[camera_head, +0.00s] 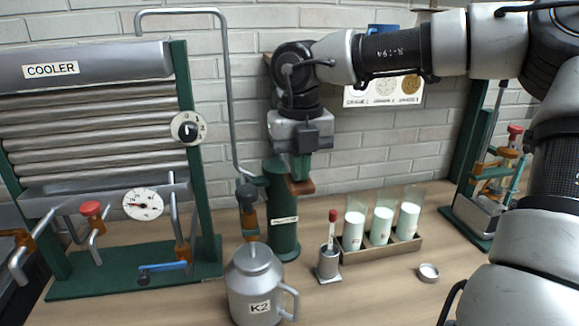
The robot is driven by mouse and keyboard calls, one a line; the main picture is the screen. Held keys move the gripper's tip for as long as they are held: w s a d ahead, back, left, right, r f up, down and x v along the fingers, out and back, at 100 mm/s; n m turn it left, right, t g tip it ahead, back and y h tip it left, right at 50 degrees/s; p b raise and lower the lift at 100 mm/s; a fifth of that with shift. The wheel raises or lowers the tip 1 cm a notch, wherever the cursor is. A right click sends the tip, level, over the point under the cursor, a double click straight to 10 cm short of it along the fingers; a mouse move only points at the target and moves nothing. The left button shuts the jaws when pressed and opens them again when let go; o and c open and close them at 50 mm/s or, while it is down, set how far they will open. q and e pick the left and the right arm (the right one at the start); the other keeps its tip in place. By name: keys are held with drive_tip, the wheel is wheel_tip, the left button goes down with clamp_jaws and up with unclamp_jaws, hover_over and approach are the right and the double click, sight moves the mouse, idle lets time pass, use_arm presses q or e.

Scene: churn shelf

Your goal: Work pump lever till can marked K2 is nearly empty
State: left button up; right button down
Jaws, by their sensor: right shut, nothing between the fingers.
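The can marked K2 (253,291) is a grey metal can with a lid and side handle. It stands upright at the front, and its contents are hidden. Behind it stands a green cylinder (283,228), seemingly the pump, with a grey pipe rising from its left side. A reddish-brown piece (301,187) at its top may be part of the lever; the rest is hidden. My right gripper (301,177) points down just above this piece, shut and empty. I cannot tell whether it touches the piece. My left gripper is out of view.
The cooler (100,135) with gauge and taps stands at left. A small round tin (429,272) lies at front right. Another green-framed apparatus (480,205) stands at right.

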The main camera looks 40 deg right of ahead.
sight(299, 192)
use_arm(q)
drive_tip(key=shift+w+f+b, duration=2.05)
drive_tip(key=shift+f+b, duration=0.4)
drive_tip(key=shift+b, duration=0.6)
use_arm(e)
wheel_tip(299, 192, down, 5)
drive_tip(key=shift+r+p, duration=0.1)
drive_tip(key=shift+p, duration=1.05)
wheel_tip(299, 192, up, 8)
drive_tip(key=p, duration=0.5)
drive_tip(key=shift+f, duration=0.25)
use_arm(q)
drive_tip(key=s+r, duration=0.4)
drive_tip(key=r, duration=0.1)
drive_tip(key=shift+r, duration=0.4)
use_arm(e)
drive_tip(key=shift+f, duration=0.1)
